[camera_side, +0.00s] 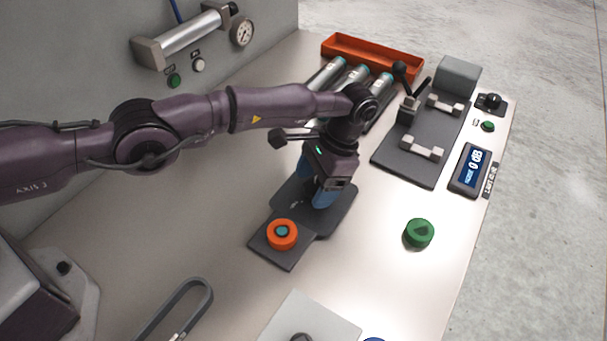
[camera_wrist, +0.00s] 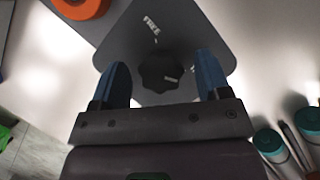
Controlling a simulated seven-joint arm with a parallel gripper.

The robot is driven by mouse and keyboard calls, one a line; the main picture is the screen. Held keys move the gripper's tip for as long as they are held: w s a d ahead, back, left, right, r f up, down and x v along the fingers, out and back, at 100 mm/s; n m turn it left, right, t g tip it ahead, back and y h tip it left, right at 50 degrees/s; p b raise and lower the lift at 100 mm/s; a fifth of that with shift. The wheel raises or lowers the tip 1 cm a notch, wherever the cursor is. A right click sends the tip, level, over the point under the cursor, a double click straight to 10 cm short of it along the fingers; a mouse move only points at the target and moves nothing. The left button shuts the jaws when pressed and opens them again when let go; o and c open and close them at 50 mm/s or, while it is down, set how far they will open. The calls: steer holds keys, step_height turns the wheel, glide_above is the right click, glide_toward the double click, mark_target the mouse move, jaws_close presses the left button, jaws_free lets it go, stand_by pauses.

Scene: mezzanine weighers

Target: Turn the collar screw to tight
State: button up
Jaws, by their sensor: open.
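The collar screw (camera_wrist: 160,76) is a dark lobed knob on a dark grey plate (camera_wrist: 195,20) in the wrist view. The word FREE is printed on the plate beyond the knob. A small pale mark shows at the knob's right side, too small to read. My gripper (camera_wrist: 162,66) is open, with one blue finger on each side of the knob and a visible gap to both. In the side view my gripper (camera_side: 315,188) points down over the dark plate (camera_side: 345,208) and hides the knob. I cannot tell how high the fingertips are.
An orange ring (camera_side: 282,235) with a teal centre sits on a square pad by the plate. A green knob (camera_side: 419,233) stands to the right. Silver cylinders (camera_side: 355,76) and an orange tray (camera_side: 372,57) lie behind. A dark clamp fixture (camera_side: 415,165) is at the right back.

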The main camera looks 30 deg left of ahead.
mark_target(306, 188)
step_height(306, 188, up, 4)
steer(key=shift+f, duration=0.2)
steer(key=shift+s+a+r, duration=0.25)
steer(key=shift+s+r, duration=0.15)
steer(key=shift+r, duration=0.05)
steer(key=shift+s+a+r, duration=0.2)
steer(key=shift+s+r, duration=0.2)
steer(key=shift+r, duration=0.05)
steer(key=s+a+r, duration=0.5)
steer(key=s+r, duration=0.2)
steer(key=s, duration=0.3)
steer(key=shift+s+a+r, duration=0.3)
steer(key=shift+s+a, duration=0.05)
steer(key=s+a+r+n+t+h, duration=0.1)
steer(key=s+a+r+n+t, duration=0.2)
steer(key=s+a+r, duration=0.4)
steer(key=s+a+r+n+t+h, duration=0.1)
steer(key=s+a+r+n+t, duration=0.3)
steer(key=a+r, duration=0.7)
steer(key=shift+s+a+r+t+h, duration=0.15)
steer(key=shift+s+r+t+h, duration=0.3)
steer(key=shift+s+t, duration=1)
